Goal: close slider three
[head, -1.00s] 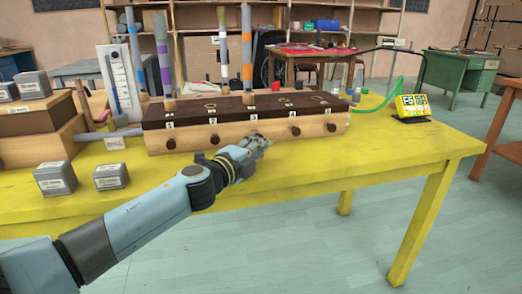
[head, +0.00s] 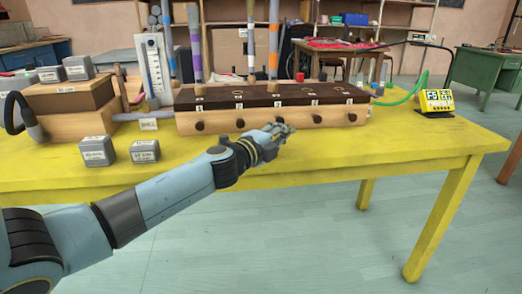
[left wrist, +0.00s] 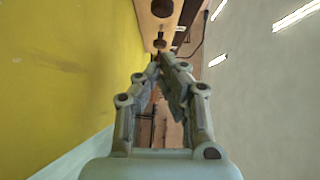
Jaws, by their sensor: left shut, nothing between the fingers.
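The slider box (head: 220,125) is a long pale wooden case with a dark top on the yellow table. Number tags 1 to 5 run along its front top edge, with a round dark knob below each. Knob two (head: 240,123) and knob four (head: 315,119) show clearly. Slider three's tag (head: 277,103) shows, but its knob is largely hidden behind my left gripper. My left gripper (head: 288,128) is shut and empty in front of the box below tag 3; contact is unclear. In the left wrist view its fingers (left wrist: 170,62) meet near a dark knob (left wrist: 160,43). My right gripper is out of view.
Upright tubes (head: 251,40) stand at the box's back. Two grey blocks (head: 97,151) sit at the table's left front, near stacked wooden boxes (head: 75,100). A yellow display (head: 435,101) stands at the right. The table front right (head: 400,145) is clear.

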